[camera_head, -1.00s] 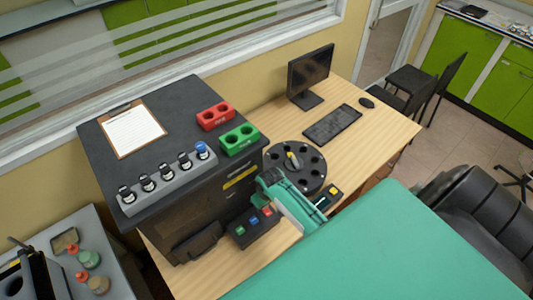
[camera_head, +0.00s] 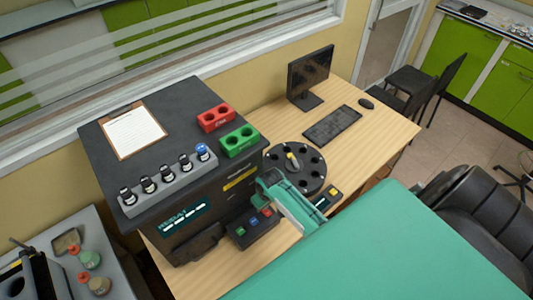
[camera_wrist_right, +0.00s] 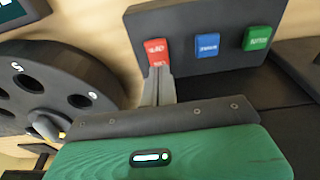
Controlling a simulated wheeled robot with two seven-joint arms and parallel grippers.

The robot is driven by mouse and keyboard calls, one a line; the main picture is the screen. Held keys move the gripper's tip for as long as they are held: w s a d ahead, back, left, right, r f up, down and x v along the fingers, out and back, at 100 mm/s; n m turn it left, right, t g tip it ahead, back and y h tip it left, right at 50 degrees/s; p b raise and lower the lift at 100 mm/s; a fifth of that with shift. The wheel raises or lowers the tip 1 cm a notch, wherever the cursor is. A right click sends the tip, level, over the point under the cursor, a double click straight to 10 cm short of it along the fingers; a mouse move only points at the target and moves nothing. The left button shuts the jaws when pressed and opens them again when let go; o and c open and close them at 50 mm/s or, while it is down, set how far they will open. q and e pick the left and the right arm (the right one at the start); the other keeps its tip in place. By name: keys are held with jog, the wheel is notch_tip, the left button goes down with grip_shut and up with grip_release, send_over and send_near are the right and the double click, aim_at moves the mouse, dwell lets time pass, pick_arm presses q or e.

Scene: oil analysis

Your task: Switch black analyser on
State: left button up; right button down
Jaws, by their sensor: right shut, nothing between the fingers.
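The black analyser (camera_head: 235,188) stands on the left of the wooden desk. A lit display (camera_head: 184,219) with bright marks shows on its front. In front of it is a dark button box (camera_head: 245,239) with green, blue and red buttons. In the right wrist view the red button (camera_wrist_right: 157,51) is at the left of the box, with the blue (camera_wrist_right: 207,46) and green (camera_wrist_right: 257,38) buttons beside it. My right gripper (camera_wrist_right: 160,80) is shut and empty, its tips at the lower edge of the red button. Whether they touch it, I cannot tell. My left gripper is out of view.
A round black carousel (camera_head: 297,168) and a small box with a yellow button (camera_head: 334,189) are close to my right gripper. A monitor (camera_head: 310,75) and keyboard (camera_head: 332,124) stand farther back. A clipboard, a vial rack and red and green holders sit on the analyser.

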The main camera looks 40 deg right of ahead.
jog(key=shift+r+p, duration=0.35)
jog(key=shift+r, duration=2.55)
jog(key=shift+s, duration=0.1)
